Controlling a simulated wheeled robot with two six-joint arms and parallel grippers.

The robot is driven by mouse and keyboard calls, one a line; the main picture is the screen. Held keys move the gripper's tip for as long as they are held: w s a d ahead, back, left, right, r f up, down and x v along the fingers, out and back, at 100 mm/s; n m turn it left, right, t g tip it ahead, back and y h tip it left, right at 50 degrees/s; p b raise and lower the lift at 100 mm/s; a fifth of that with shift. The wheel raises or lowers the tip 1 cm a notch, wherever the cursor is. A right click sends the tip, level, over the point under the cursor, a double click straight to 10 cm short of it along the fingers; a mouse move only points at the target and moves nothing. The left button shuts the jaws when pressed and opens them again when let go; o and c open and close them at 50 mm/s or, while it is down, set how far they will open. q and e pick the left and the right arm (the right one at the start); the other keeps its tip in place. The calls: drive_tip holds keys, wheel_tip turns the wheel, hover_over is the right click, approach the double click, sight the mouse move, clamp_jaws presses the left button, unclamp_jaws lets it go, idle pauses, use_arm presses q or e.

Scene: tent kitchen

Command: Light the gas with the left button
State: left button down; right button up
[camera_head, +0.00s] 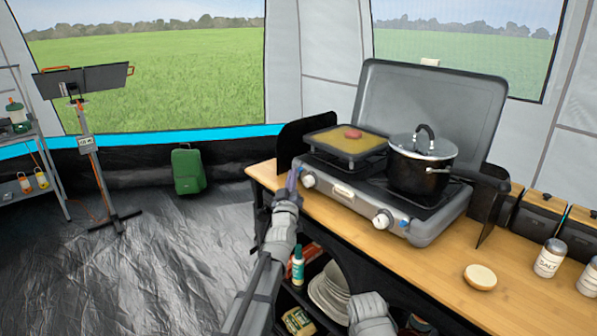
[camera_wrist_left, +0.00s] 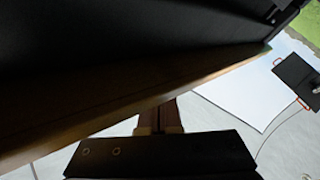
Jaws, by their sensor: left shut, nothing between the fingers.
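The gas stove (camera_head: 343,195) stands on the wooden counter with its lid raised. Its left button (camera_head: 309,181) is a white knob on the front panel, and a second knob (camera_head: 382,220) sits further right. My left gripper (camera_head: 291,182) is shut and empty, just left of the left button at the counter's front edge. I cannot tell whether it touches the button. In the left wrist view the gripper (camera_wrist_left: 160,115) is close to the wooden edge (camera_wrist_left: 120,105), and the button is not seen. Part of my right arm shows at the bottom, its gripper out of view.
A griddle (camera_head: 330,140) with a piece of food is on the left burner, and a lidded black pot (camera_head: 419,173) on the right one. A bun (camera_head: 480,276) and a salt jar (camera_head: 549,260) are on the counter. Plates (camera_head: 330,290) sit on the shelf below.

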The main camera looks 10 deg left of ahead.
use_arm(q)
drive_tip(key=shift+w+d, duration=0.25)
drive_tip(key=shift+w, duration=0.1)
idle(0.5)
idle(0.3)
drive_tip(key=shift+s+a, duration=0.5)
drive_tip(key=shift+s, duration=0.2)
drive_tip(key=shift+s+a, duration=0.8)
drive_tip(key=shift+s, duration=0.2)
drive_tip(key=shift+s+a, duration=0.75)
drive_tip(key=shift+s, duration=0.25)
